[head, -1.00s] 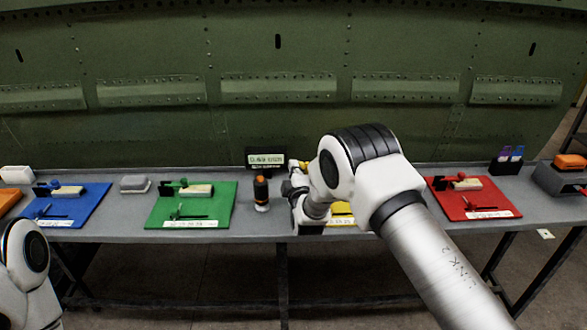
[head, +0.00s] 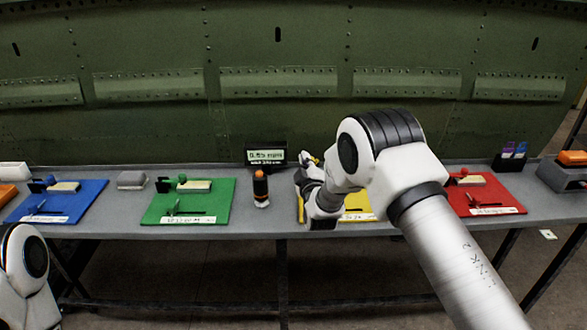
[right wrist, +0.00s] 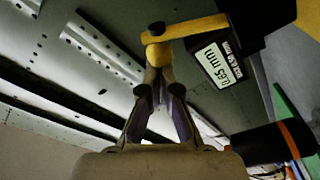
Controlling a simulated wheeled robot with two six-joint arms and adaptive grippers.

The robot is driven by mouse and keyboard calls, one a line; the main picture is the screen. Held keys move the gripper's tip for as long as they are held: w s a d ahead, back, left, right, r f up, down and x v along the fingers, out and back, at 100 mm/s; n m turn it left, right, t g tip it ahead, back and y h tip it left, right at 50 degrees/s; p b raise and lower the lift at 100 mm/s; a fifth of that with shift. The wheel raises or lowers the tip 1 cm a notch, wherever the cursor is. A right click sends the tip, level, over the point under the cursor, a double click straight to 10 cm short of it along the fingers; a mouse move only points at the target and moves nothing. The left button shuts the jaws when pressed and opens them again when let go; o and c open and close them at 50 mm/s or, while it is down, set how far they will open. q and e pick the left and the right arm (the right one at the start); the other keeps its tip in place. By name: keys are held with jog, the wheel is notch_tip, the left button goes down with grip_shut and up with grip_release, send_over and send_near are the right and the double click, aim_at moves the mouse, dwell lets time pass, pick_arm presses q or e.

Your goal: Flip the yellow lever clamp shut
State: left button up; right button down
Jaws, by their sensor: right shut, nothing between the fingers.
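The yellow clamp board (head: 358,206) lies on the bench, partly hidden behind my right arm. A small part of the yellow lever clamp (head: 314,160) shows just above my wrist in the head view. In the right wrist view, the yellow lever (right wrist: 190,28) runs across the top, with a round yellow knob (right wrist: 157,53) at its left end. My right gripper (right wrist: 158,76) is shut and empty, with its fingertips right at the knob. I cannot tell whether they touch it. The clamp's base is hidden in the head view. My left gripper is out of view.
A display (head: 266,156) reading 0.65 mm stands behind the bench's middle. An orange-topped black cylinder (head: 261,188) stands left of my right wrist. Green (head: 222,211), blue (head: 85,205) and red (head: 486,197) boards flank the yellow one. The green fuselage panel (head: 200,60) rises behind.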

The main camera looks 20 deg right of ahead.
jog(key=d, duration=0.1)
jog(key=d+m+b, duration=0.1)
jog(key=s+d+b, duration=0.1)
jog(key=shift+f+m, duration=0.3)
jog(key=shift+f, duration=0.05)
notch_tip(320, 180, up, 5)
jog(key=p, duration=0.2)
send_over(317, 162)
pick_arm(q)
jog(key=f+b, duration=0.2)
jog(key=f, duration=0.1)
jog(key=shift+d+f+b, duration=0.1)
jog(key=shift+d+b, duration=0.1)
jog(key=shift+b, duration=0.15)
pick_arm(e)
jog(key=s+a+f, duration=0.2)
jog(key=s, duration=0.8)
jog(key=shift+a+f, duration=0.15)
jog(key=shift+f, duration=0.05)
